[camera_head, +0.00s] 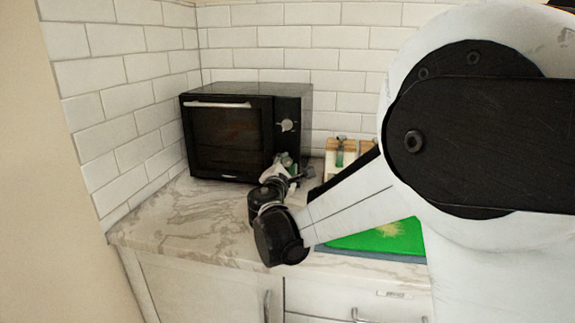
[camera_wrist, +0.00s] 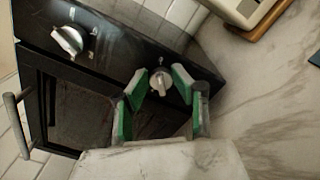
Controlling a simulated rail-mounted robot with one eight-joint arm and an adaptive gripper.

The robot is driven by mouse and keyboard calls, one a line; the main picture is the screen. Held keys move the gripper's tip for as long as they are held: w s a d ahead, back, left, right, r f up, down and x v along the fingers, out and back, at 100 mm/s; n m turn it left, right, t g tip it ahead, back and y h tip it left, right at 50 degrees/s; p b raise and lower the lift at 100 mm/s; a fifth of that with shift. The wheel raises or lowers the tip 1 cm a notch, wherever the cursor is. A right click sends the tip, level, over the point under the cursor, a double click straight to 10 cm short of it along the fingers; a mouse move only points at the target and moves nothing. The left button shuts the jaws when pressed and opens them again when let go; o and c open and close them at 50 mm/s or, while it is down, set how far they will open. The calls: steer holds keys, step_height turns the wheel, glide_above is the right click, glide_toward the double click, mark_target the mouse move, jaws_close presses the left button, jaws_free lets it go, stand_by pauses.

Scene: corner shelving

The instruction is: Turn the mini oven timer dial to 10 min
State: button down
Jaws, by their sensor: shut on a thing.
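The black mini oven (camera_head: 228,137) stands in the corner of the counter, and its control panel shows at an angle in the wrist view. One silver dial (camera_wrist: 70,40) is free; it is the upper dial (camera_head: 286,125) in the head view. A lower silver dial (camera_wrist: 161,83) sits between the green pads of my gripper (camera_wrist: 160,76). The pads are shut on this dial. In the head view my gripper (camera_head: 287,162) is at the oven's lower right front and hides the lower dial. Dial markings are too small to read.
The marble counter (camera_head: 180,222) is clear in front of the oven. A wooden holder (camera_head: 341,150) stands right of the oven. A green board (camera_head: 375,239) lies at the right, partly behind my arm. Tiled walls (camera_head: 115,70) close off the left and back.

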steer(key=shift+m, duration=0.8)
steer(key=c, duration=1.4)
jaws_free()
steer(key=shift+c, duration=0.2)
steer(key=shift+s, duration=0.15)
steer(key=s+a, duration=0.2)
steer(key=s, duration=0.9)
steer(key=shift+s, duration=0.3)
